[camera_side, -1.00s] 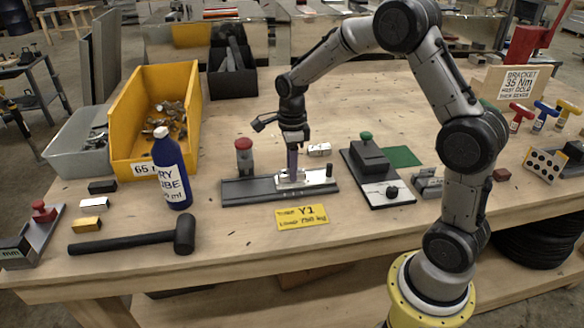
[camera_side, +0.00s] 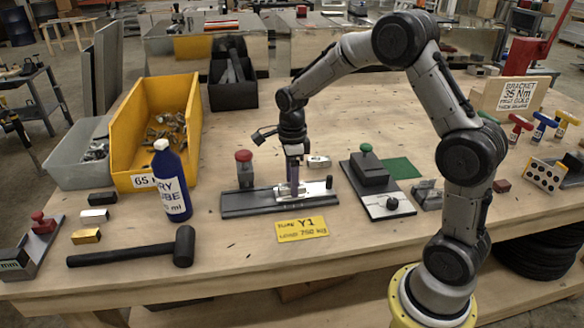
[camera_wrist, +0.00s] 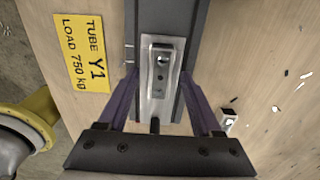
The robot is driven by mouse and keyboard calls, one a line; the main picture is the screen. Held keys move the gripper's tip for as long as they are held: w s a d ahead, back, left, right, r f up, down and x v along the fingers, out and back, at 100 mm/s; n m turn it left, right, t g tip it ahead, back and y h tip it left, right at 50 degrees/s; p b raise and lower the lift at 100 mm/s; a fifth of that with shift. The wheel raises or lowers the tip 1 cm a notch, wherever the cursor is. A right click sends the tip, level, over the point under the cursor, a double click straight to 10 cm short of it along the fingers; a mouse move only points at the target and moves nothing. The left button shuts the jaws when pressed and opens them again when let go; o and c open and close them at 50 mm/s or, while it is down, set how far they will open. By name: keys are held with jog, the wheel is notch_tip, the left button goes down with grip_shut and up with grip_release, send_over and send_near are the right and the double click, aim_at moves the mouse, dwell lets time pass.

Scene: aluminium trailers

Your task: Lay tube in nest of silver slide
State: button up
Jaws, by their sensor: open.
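The silver slide (camera_wrist: 158,111) sits on a dark grey rail (camera_side: 240,205), and it also shows in the side view (camera_side: 283,195). A darker grey narrow piece (camera_wrist: 160,78) with small round holes lies along its middle; I cannot tell whether this is the tube or part of the nest. My gripper (camera_wrist: 160,85) has its purple fingers apart, one on each side of the slide; it stands upright low over the rail in the side view (camera_side: 292,188). A short silver piece with a dark opening (camera_side: 318,161) lies apart, behind the rail, and shows beside the right finger (camera_wrist: 228,117).
A red-topped post (camera_side: 244,170) stands by the rail's left end, and a dark pin (camera_side: 329,183) near its right end. A green-knobbed block on a plate (camera_side: 370,175) is to the right. A yellow Y1 label (camera_side: 302,228) lies in front. A blue bottle (camera_side: 172,185) and hammer (camera_side: 130,250) are left.

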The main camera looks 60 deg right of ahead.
notch_tip(320, 180, up, 12)
jog(key=s+a+r+n+t, duration=0.1)
jog(key=s+a+r+n, duration=0.2)
jog(key=s+n, duration=0.3)
jog(key=s+a+r+n+t, duration=0.2)
jog(key=s+a+r+n, duration=0.1)
jog(key=s+n, duration=0.25)
jog(key=s+a+f+n+t, duration=0.1)
jog(key=s+n, duration=0.5)
jog(key=n, duration=0.1)
jog(key=s+a+f+n+t, duration=0.1)
jog(key=s+a+f+n, duration=0.1)
jog(key=s+n, duration=0.4)
jog(key=shift+a+n+t, duration=0.25)
jog(key=shift+n+t, duration=0.05)
jog(key=shift+n, duration=0.95)
